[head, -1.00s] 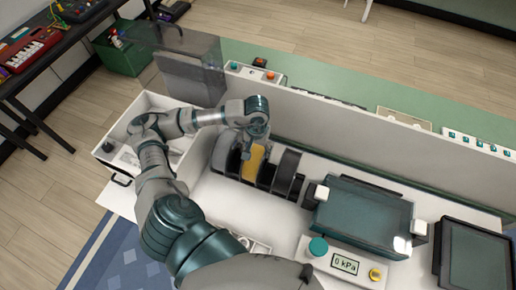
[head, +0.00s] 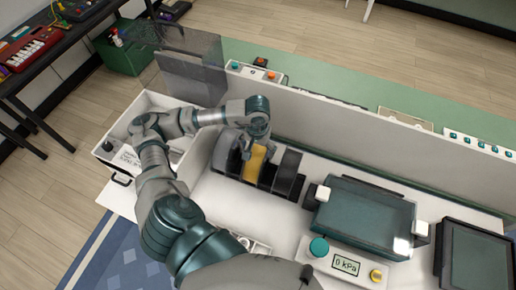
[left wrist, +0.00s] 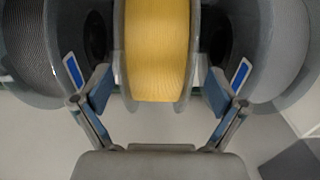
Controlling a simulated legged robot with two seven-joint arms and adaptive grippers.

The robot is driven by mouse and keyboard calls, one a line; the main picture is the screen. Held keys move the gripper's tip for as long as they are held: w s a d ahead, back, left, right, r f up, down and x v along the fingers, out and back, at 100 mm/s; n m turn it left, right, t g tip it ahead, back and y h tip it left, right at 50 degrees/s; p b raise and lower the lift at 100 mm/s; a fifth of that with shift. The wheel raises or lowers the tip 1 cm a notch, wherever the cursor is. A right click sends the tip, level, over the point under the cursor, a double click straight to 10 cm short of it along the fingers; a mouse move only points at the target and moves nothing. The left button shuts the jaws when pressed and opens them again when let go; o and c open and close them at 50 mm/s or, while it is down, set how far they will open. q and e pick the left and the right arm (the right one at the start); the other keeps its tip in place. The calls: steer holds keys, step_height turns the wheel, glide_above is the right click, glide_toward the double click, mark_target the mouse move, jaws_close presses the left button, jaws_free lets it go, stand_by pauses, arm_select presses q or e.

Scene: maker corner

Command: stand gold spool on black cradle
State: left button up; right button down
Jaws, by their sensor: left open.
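The gold spool (head: 256,163) stands upright in a row of spools, between a grey one (head: 223,152) and a black one (head: 289,172). In the left wrist view the gold spool (left wrist: 158,50) fills the upper middle, with a dark spool (left wrist: 38,45) on the left and a grey one (left wrist: 275,50) on the right. My left gripper (head: 257,138) is at the gold spool's top. Its open fingers (left wrist: 158,90) lie to either side of the spool, with gaps showing. I cannot single out the black cradle from the dark parts around the spools. My right gripper is not in view.
A white drawer (head: 125,150) stands open at the left. A long grey panel (head: 350,135) runs behind the spools. A teal-lidded box (head: 362,215), a pressure gauge panel (head: 345,265) and a dark tray (head: 475,260) lie to the right.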

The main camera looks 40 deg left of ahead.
arm_select(q)
step_height(320, 180, up, 12)
stand_by(0.4)
stand_by(0.6)
